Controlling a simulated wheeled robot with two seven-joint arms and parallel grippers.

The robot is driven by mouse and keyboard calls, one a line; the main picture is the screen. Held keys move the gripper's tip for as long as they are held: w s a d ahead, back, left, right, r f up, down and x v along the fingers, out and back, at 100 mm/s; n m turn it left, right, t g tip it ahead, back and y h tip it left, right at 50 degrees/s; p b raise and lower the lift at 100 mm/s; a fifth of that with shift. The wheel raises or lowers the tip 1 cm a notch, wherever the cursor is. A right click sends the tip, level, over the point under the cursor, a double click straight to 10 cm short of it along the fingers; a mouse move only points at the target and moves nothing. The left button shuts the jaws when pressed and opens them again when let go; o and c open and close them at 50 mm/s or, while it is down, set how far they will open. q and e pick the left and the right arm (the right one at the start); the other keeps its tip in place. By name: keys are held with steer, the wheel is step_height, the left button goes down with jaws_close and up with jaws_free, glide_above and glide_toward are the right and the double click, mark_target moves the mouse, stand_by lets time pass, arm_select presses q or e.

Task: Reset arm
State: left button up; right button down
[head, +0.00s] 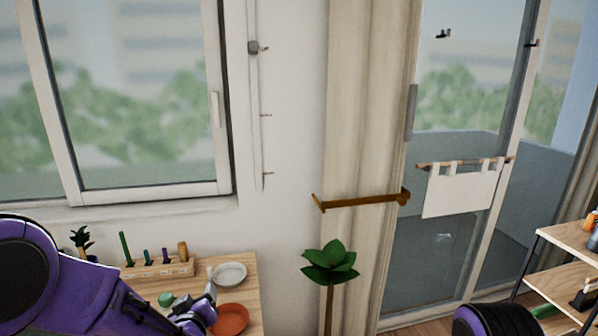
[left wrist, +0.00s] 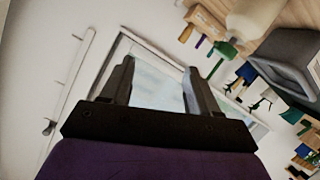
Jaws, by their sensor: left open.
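My left arm comes in from the lower left of the head view, and its gripper (head: 207,305) is over the right part of a wooden table (head: 245,275). In the left wrist view the two dark fingers of this gripper (left wrist: 160,80) stand apart with nothing between them. Behind them are the window and the white wall. A white plate (head: 230,274), an orange-red plate (head: 231,318) and a small green object (head: 166,299) are near the gripper on the table. My right gripper does not show; a dark and purple part of mine is at the lower right edge.
A wooden rack (head: 160,268) with several upright coloured items stands at the table's back. A green plant (head: 330,263) stands right of the table before the curtain (head: 347,120). A shelf (head: 568,238) with objects is at the far right. The air above the table's right side looks clear.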

arm_select(q)
steer(key=s+a+f+g+b, duration=0.1)
steer(key=s+a+f+g, duration=0.15)
steer(key=s+f, duration=0.65)
steer(key=s+a+f+g+b, duration=0.1)
steer(key=s+f+g, duration=0.2)
steer(key=s+f, duration=0.55)
steer(key=s+a+f+g+b, duration=0.1)
steer(key=s+f+g, duration=0.1)
steer(key=s+f, duration=0.5)
steer(key=s+a+f+g+b, duration=0.1)
steer(key=s+a+f+g, duration=0.1)
steer(key=s+f, duration=0.6)
steer(key=s+g, duration=0.1)
steer(key=s, duration=0.4)
steer(key=shift+m, duration=0.3)
steer(key=shift+a, duration=0.1)
